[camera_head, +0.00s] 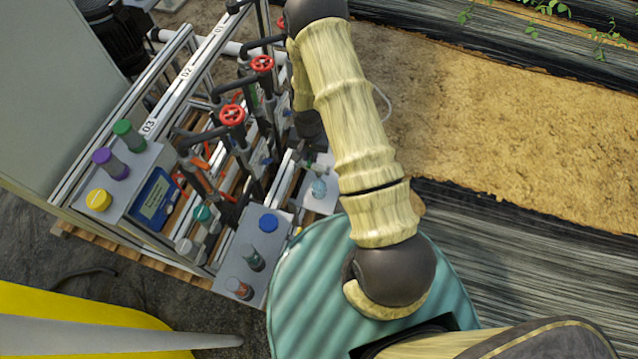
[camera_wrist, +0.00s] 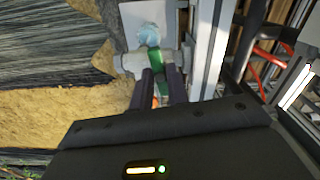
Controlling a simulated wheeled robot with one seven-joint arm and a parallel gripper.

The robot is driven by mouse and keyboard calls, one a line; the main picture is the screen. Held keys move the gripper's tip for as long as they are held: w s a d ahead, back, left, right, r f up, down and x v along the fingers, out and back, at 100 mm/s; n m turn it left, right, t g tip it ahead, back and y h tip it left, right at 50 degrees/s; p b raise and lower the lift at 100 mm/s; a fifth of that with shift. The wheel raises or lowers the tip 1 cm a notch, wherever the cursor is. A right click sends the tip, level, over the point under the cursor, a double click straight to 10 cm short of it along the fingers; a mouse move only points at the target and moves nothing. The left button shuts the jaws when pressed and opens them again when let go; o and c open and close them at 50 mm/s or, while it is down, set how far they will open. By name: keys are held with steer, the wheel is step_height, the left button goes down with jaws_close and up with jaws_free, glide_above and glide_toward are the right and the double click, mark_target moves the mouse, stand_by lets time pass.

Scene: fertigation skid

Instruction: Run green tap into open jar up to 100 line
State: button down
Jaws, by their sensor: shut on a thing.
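The green tap handle (camera_wrist: 157,60) shows in the wrist view on a pale grey pipe fitting (camera_wrist: 131,62). My gripper (camera_wrist: 163,80) is shut on this green handle, with one dark finger on each side. A clear, pale blue jar (camera_wrist: 149,34) stands just beyond the tap on a white stand. The jar also shows in the head view (camera_head: 319,188), just below the tap fitting. Its lines and liquid level are too small to read, and I cannot tell whether water is running. In the head view my arm hides most of my gripper.
The skid frame carries red valve wheels (camera_head: 232,115) and dark pipes left of my arm. A grey box (camera_head: 140,185) holds purple-, green- and yellow-capped bottles and a display. A grey shelf (camera_head: 246,272) with a blue cap and small jars stands near. Open sandy ground lies right.

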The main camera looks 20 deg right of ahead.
steer(key=shift+m, duration=0.9)
steer(key=n, duration=0.4)
steer(key=shift+n, duration=1.2)
